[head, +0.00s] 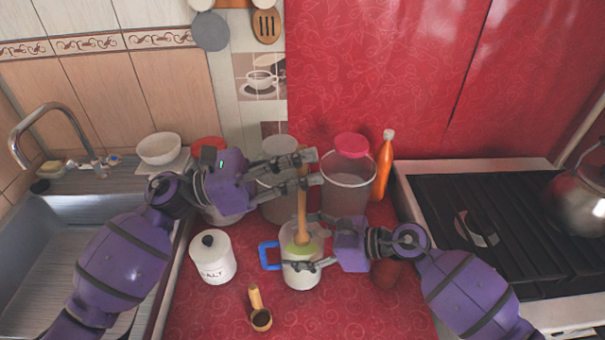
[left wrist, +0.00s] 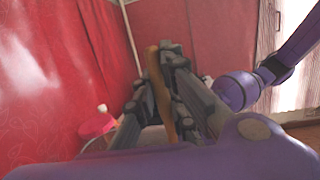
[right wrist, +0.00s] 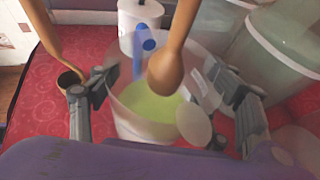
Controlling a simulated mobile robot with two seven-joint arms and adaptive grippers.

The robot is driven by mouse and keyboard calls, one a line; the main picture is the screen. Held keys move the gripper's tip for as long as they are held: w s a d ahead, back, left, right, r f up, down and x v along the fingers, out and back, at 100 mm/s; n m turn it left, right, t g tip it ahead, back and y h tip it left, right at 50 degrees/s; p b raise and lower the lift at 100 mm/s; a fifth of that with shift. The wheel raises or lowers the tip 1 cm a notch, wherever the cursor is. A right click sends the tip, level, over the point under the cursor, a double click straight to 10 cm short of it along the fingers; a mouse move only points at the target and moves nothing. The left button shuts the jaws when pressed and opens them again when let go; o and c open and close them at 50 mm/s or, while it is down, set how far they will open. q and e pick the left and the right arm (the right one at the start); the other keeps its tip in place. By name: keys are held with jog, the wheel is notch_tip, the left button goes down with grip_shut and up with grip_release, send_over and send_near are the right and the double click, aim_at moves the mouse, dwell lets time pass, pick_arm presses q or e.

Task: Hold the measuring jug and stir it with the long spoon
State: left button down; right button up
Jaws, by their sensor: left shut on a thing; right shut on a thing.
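The measuring jug (head: 301,270) is clear with a blue handle (head: 268,255) and pale green contents. It stands upright on the red counter in the head view. My right gripper (head: 306,243) is shut around the jug's body from the right. In the right wrist view the jug (right wrist: 140,125) sits between the fingers. The long wooden spoon (head: 301,205) stands nearly upright. Its rounded bowl (right wrist: 165,72) shows at the jug's mouth in the right wrist view. My left gripper (head: 308,170) is shut on the upper handle, above the jug. The handle (left wrist: 160,90) also shows between its fingers in the left wrist view.
A white salt jar (head: 212,258) and a small wooden-handled scoop (head: 259,318) are left of the jug. Large clear canisters (head: 347,185) and an orange bottle (head: 384,165) stand behind. The sink is left; the stove with a kettle (head: 577,205) is right.

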aim_at(302, 146)
pick_arm(q)
jog(key=shift+r, duration=4)
pick_arm(e)
jog(key=o, duration=1.9)
jog(key=shift+o, duration=0.2)
jog(key=shift+d, duration=0.1)
jog(key=v, duration=1.2)
pick_arm(q)
jog(key=shift+f, duration=0.1)
